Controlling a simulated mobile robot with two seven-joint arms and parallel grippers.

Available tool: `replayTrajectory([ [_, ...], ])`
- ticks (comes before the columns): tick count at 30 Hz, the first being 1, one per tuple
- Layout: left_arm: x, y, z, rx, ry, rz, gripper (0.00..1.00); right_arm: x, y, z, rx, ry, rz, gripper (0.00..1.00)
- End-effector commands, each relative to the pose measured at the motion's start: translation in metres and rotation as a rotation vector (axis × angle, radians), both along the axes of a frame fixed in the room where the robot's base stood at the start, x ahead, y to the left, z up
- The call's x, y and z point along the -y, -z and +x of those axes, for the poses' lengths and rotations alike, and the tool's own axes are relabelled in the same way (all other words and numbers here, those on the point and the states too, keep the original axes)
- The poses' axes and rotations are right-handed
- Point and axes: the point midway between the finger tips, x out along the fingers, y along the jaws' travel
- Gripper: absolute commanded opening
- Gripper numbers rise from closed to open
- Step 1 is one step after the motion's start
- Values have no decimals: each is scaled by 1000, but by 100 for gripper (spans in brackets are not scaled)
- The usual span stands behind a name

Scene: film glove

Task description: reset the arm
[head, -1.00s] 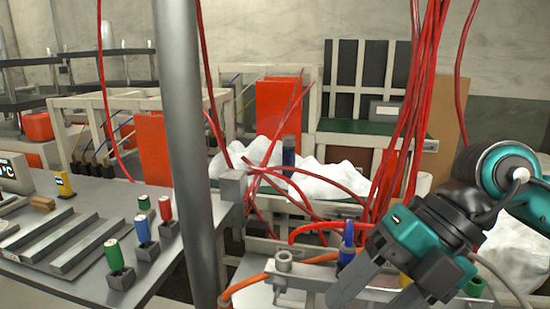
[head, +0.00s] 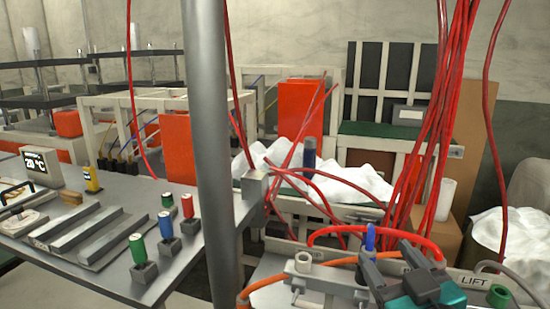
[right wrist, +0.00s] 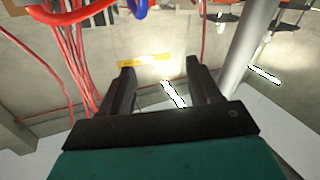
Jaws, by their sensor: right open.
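My right gripper (right wrist: 158,85) is open and empty in the right wrist view, its two dark fingers apart with bare floor and wall beyond them. In the head view only part of its teal and black body (head: 415,285) shows at the bottom right, close to the blue-topped piece (head: 370,238) and the orange hose. I cannot tell whether it touches them there. My left gripper is not in view.
A grey post (head: 212,150) stands upright left of centre. Red cables (head: 440,130) hang at the right. A metal table (head: 60,265) at the left holds green, red and blue cylinders in holders. A panel marked LIFT (head: 474,281) is at the lower right.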

Motion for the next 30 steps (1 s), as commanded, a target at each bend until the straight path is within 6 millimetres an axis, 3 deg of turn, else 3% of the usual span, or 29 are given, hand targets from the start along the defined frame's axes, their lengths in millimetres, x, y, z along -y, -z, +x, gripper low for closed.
replayTrajectory([
  [1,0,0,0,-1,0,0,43,10,35,-10,-146,53,13,62],
  [3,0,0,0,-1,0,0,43,22,81,-29,-346,110,10,62],
  [6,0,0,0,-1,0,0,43,31,130,-62,-582,151,5,62],
  [9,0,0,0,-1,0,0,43,35,165,-94,-767,166,-4,62],
  [15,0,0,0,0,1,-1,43,36,208,-154,-1057,156,-15,62],
  [21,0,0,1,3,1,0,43,32,234,-209,-1289,117,-21,62],
  [30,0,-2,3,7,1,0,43,25,262,-173,-1121,89,1,62],
])
